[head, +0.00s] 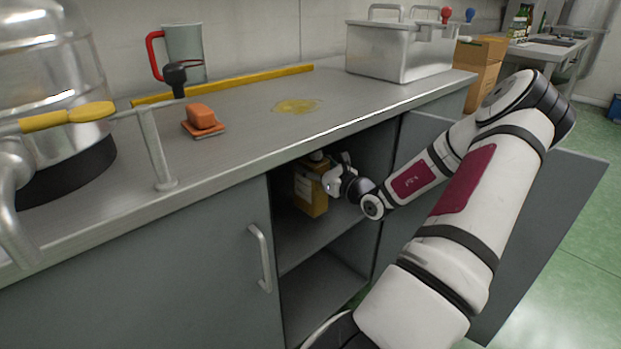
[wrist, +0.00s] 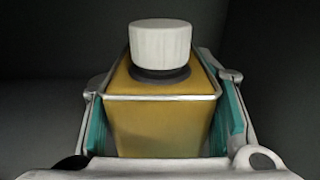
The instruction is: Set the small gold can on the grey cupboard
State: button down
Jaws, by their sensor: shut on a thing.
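The small gold can (head: 311,194) is inside the open grey cupboard (head: 187,270), on or just above its upper shelf. My gripper (head: 328,184) reaches in through the opening and is shut on the can. In the wrist view the can (wrist: 160,125) stands between the two teal finger pads, with its white cap (wrist: 160,44) on top. The can looks upright. Whether its base touches the shelf is unclear. The cupboard's top is a grey worktop (head: 235,140).
An orange sponge (head: 204,116), a yellow puddle (head: 296,106), a yellow bar (head: 235,83), a red-handled cup (head: 186,50) and a metal box (head: 402,52) are on the worktop. A steel vessel (head: 50,60) stands left. An open cupboard door (head: 550,220) is behind my arm.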

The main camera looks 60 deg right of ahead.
jog(key=shift+w+d+b, duration=0.3)
jog(key=shift+w+d, duration=0.15)
jog(key=shift+d, duration=0.1)
notch_tip(320, 180, down, 3)
jog(key=shift+s+f+b, duration=0.1)
jog(key=shift+f+b, duration=0.05)
jog(key=shift+b, duration=0.95)
jog(key=c, duration=0.7)
grip_release()
jog(key=shift+f, duration=0.25)
jog(key=p+v, duration=0.4)
jog(key=v, duration=0.8)
